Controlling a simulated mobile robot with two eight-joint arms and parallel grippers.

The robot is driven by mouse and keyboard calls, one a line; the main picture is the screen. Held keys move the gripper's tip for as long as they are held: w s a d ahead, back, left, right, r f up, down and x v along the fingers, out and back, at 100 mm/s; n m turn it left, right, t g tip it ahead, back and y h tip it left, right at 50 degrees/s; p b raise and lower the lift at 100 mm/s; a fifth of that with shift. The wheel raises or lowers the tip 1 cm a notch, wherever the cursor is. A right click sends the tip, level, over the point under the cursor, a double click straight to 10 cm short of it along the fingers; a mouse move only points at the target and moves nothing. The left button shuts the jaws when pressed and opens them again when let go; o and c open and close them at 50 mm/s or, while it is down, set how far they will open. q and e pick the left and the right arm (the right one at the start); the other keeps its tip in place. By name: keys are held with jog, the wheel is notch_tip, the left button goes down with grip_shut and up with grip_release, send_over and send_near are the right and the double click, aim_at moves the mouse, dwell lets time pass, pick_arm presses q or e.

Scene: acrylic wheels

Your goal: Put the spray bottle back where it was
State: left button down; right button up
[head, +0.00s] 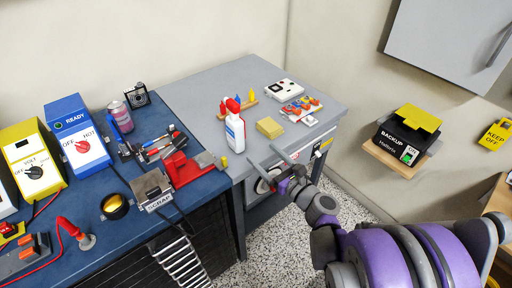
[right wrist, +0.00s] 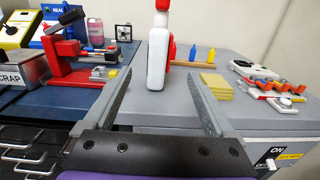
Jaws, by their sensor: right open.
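The spray bottle (head: 235,131) is white with a red spray head and stands upright on the grey tabletop (head: 190,92), near its left front part beside the blue bench. It also shows in the right wrist view (right wrist: 158,55), ahead of the fingers and between them in the picture; its top is cut off. My right gripper (head: 262,158) is open and empty, in front of the grey table's front edge, with its fingers pointing toward the bottle and apart from it. My left gripper is not in view.
Yellow sponges or pads (head: 270,127), a rack with small bottles (head: 238,105), a white device (head: 284,89) and a tray of coloured tools (head: 302,108) are on the grey table. A red vise (head: 187,170) and scrap box (head: 153,188) stand left on the blue bench (head: 85,170).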

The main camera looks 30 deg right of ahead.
jog(key=s+a+f+n+g+y, duration=0.2)
jog(key=s+a+f+n+g, duration=0.15)
jog(key=a+n, duration=0.55)
jog(key=s+a+f+n+g+y, duration=0.25)
jog(key=a+f+n+g, duration=0.2)
jog(key=a+n, duration=0.45)
jog(key=s+d+f+n+g+h, duration=0.1)
jog(key=s+n+g+h, duration=0.1)
jog(key=s+n, duration=0.3)
jog(key=s+d+f+n+g+h, duration=0.1)
jog(key=s+n, duration=0.5)
jog(key=n, duration=0.6)
jog(key=shift+s+d+f+g+h, duration=0.25)
jog(key=shift+d+g+h, duration=0.2)
jog(key=shift+g+h, duration=0.75)
